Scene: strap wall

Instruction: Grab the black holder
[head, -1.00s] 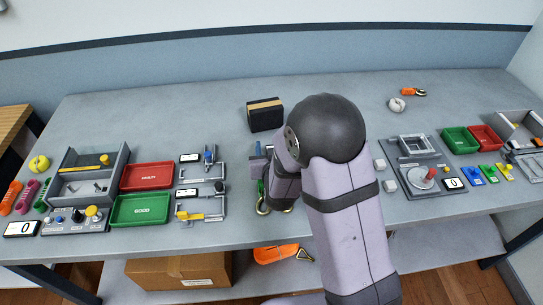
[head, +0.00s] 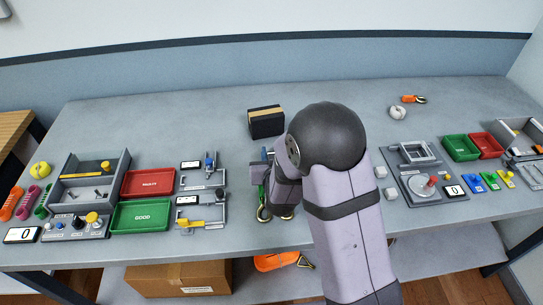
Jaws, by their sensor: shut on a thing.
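A black block-like thing with a tan band on top (head: 266,121) stands on the table near the middle, left of my arm's dark round joint. I cannot tell whether it is the black holder. My arm reaches over the table from the lower right, and its dark wrist end comes down at the front middle. My gripper's fingers are hidden behind the arm, so what they touch does not show.
A red tray (head: 148,182) and a green tray (head: 125,215) lie at the left, beside a grey sorting box (head: 112,161) and clamp fixtures (head: 203,214). A grey joystick panel (head: 399,185) is at the right.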

